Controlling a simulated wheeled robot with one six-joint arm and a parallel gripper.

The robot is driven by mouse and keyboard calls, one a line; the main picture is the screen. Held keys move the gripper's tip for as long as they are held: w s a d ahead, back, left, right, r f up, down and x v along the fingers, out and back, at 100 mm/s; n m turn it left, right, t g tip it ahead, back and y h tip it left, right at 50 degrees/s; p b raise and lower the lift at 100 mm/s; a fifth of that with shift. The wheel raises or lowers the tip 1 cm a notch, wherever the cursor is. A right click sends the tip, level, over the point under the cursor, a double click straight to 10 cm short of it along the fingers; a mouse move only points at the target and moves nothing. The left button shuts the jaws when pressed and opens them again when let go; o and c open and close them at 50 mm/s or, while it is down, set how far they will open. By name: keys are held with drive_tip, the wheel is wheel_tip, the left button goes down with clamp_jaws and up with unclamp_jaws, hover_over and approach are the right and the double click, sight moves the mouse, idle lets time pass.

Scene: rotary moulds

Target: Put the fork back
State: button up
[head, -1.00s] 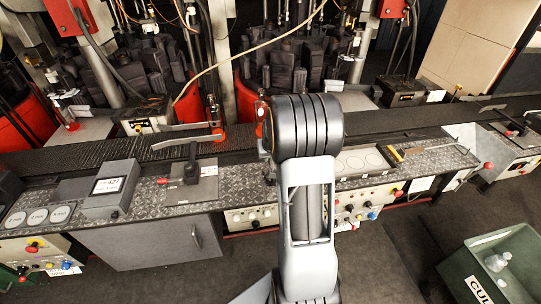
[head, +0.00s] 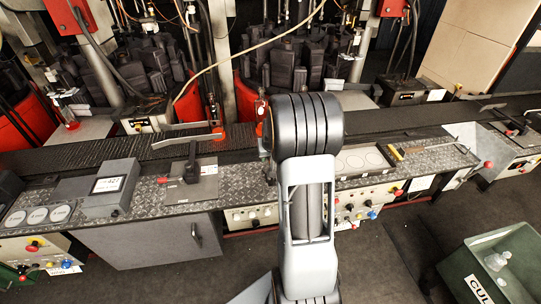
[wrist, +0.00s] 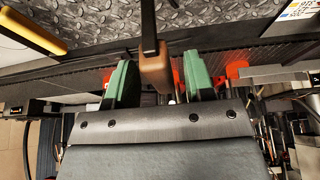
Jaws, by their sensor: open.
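In the wrist view, a brown handle (wrist: 155,72) with a dark shaft (wrist: 148,25) stands between the two green fingers of my gripper (wrist: 160,78). It may be the fork; no tines show. The fingers are apart, with a visible gap on each side of the handle. In the head view my arm covers the gripper and the handle.
A long workbench (head: 150,207) crosses the head view, with a grey box (head: 110,187), a black lever (head: 192,165) and a yellow-edged tool (head: 397,152). Dark moulds (head: 150,65) stand behind it. A green crate (head: 465,262) holding clear bottles is at lower right.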

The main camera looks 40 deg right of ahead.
drive_tip(key=b+v, duration=0.2)
drive_tip(key=v, duration=1)
drive_tip(key=s+a+r+n+y, duration=0.1)
drive_tip(key=s+a+n, duration=0.1)
drive_tip(key=s+a, duration=0.5)
drive_tip(key=s+a+r+n+y, duration=0.1)
drive_tip(key=s+a+n, duration=0.2)
drive_tip(key=a, duration=1.1)
drive_tip(key=s, duration=0.3)
drive_tip(key=shift+s+t, duration=0.3)
drive_tip(key=shift+s, duration=0.1)
drive_tip(key=shift+a, duration=0.15)
drive_tip(key=shift+c, duration=0.6)
